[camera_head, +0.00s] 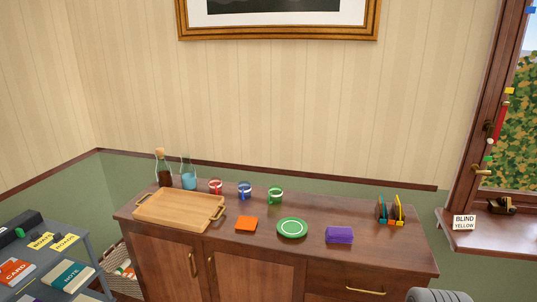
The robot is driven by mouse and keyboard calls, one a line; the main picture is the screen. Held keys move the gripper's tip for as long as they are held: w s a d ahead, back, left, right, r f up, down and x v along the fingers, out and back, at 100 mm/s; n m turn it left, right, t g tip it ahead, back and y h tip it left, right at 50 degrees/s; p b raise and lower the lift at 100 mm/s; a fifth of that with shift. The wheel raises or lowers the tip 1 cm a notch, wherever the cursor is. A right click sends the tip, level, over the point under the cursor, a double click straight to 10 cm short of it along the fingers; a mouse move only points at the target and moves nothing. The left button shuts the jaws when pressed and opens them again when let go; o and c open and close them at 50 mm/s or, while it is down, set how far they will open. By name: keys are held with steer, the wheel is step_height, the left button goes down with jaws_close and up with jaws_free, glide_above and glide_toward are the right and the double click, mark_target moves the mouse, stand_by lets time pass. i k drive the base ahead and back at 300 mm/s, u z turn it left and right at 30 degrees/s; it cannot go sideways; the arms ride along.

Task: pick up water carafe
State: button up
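The water carafe (188,180) is clear glass with blue water in its lower part. It stands upright at the back left of the wooden sideboard, behind the wooden tray. A corked bottle (164,177) of dark brown liquid stands close to its left. The carafe's base is partly hidden or too small to make out. My gripper is not in view.
A grey table (88,250) is left.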

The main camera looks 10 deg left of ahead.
mark_target(187, 172)
steer(key=u, duration=1)
steer(key=i, duration=0.95)
steer(key=u, duration=1.35)
steer(key=i, duration=1.8)
steer(key=u, duration=0.3)
